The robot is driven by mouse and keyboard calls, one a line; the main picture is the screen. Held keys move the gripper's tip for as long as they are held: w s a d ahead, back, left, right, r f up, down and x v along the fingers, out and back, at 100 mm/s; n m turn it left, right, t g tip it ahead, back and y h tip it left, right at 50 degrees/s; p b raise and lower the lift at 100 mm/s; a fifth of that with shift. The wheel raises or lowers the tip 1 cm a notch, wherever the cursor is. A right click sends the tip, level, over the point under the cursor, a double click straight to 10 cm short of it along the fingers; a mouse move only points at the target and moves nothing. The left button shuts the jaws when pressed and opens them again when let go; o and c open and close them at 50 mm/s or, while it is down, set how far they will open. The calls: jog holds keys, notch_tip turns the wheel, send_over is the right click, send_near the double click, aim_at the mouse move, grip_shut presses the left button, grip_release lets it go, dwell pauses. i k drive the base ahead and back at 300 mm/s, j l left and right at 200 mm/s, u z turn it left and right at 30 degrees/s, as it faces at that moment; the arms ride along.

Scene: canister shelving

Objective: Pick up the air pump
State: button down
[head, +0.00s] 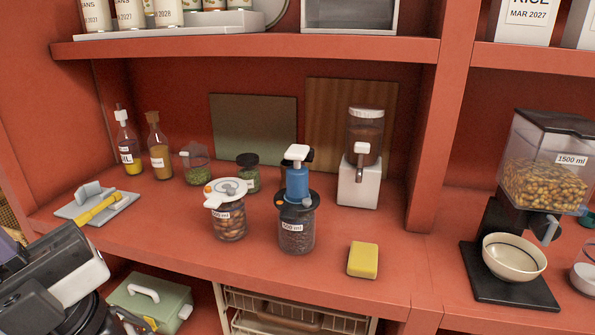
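The air pump (297,182) is a blue upright cylinder with a black and white handle at its top. It stands on the dark lid of a jar (296,235) labelled 500 ml with dark contents, on the red counter. I cannot tell whether it is fixed to the lid. Part of my arm shows at the lower left, well apart from the pump.
Left of the pump stands a nut jar (229,222) with a white lid; a small green jar (248,173) is behind. A yellow sponge (363,260) lies front right, and a white dispenser (358,185) stands back right. An upper shelf (250,47) overhangs.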

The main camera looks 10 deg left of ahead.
aim_at(296, 180)
jog(key=i+j+u, duration=0.25)
jog(key=i, duration=0.25)
jog(key=i+j+u, duration=0.2)
jog(key=i+j, duration=0.15)
jog(key=i, duration=0.15)
